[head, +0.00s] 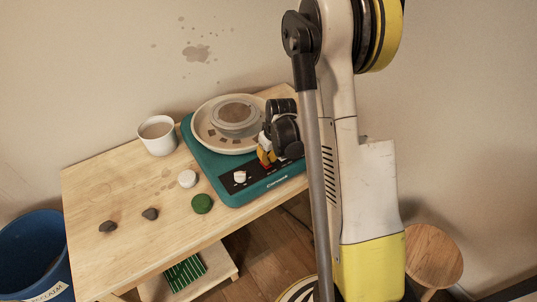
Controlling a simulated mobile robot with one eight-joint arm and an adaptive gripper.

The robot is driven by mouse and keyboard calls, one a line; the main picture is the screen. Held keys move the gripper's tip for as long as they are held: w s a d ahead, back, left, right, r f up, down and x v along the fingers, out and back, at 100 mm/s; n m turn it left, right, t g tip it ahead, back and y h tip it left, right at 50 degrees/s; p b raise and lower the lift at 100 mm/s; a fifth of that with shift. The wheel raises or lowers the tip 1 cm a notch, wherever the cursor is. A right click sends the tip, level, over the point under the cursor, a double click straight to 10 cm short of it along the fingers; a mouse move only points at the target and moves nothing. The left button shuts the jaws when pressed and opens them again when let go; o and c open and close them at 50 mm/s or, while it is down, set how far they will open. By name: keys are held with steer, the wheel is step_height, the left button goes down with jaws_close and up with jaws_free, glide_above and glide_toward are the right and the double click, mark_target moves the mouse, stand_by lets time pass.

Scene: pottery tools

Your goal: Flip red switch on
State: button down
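The teal pottery wheel (205,163) stands on the wooden table, with a round pale pan (205,128) on top and a black control strip along its front. A small red part on that strip, which looks like the red switch (265,166), shows just below my fingertips. A white knob (239,177) is to its left. My gripper (267,155), black with yellow-orange tips, is low over the strip, at or just above the red part. I cannot tell whether it touches. The gripper and arm partly hide the strip, and the switch's position is unclear.
On the wooden table (110,190) are a white cup (160,145), a white lump (187,179), a green round piece (202,203) and two dark stones (150,214). A blue bucket (35,250) stands left; a wooden stool (433,255) stands right. The table's front left is mostly clear.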

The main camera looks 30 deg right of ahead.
steer(key=shift+f, duration=0.25)
